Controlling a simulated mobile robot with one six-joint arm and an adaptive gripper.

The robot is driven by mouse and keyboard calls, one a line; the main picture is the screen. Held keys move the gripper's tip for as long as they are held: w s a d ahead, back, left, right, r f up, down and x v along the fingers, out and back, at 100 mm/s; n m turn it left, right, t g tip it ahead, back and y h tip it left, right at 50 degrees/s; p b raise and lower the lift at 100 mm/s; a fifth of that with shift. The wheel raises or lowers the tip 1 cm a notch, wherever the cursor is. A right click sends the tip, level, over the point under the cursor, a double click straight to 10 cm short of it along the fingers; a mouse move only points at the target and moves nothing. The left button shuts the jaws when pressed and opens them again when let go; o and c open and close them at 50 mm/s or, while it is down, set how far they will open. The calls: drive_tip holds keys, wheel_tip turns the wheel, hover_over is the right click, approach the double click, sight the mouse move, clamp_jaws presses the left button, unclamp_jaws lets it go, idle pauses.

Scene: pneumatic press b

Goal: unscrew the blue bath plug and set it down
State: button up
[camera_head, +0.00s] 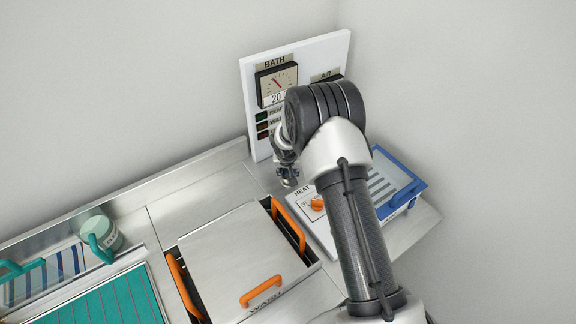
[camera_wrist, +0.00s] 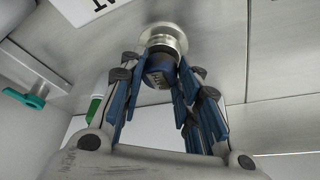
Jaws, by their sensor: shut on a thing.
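The blue plug (camera_wrist: 160,70) shows in the wrist view between the blue-padded fingers of my gripper (camera_wrist: 161,78), which is shut on it. The plug's far end meets a round metal fitting (camera_wrist: 164,38) on the pale metal surface. I cannot tell how far it is threaded in. In the head view my gripper (camera_head: 288,178) points down over the steel bench beside the gauge panel. I cannot make out the plug there, as the gripper and arm cover that spot.
A steel WASH lid (camera_head: 238,250) with orange handles is in front of the gripper. The BATH panel (camera_head: 258,120) stands behind. A blue-rimmed tray (camera_head: 404,195) and HEAT box (camera_head: 318,228) are right. A teal basket (camera_head: 112,300) and jar (camera_head: 101,236) are left.

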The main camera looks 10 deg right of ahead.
idle(0.3)
drive_tip(key=p, duration=0.1)
drive_tip(key=n+p, duration=0.1)
drive_tip(key=p, duration=0.1)
drive_tip(key=shift+s+d+r, duration=0.1)
drive_tip(key=shift+r, duration=0.15)
drive_tip(key=shift+y+p, duration=0.3)
drive_tip(key=shift+p, duration=0.9)
drive_tip(key=shift+f+n+p, duration=0.1)
drive_tip(key=shift+n+p, duration=0.2)
drive_tip(key=shift+f, duration=0.2)
drive_tip(key=p, duration=0.3)
drive_tip(key=shift+r+n, duration=0.3)
drive_tip(key=shift+p, duration=0.6)
drive_tip(key=shift+p, duration=0.65)
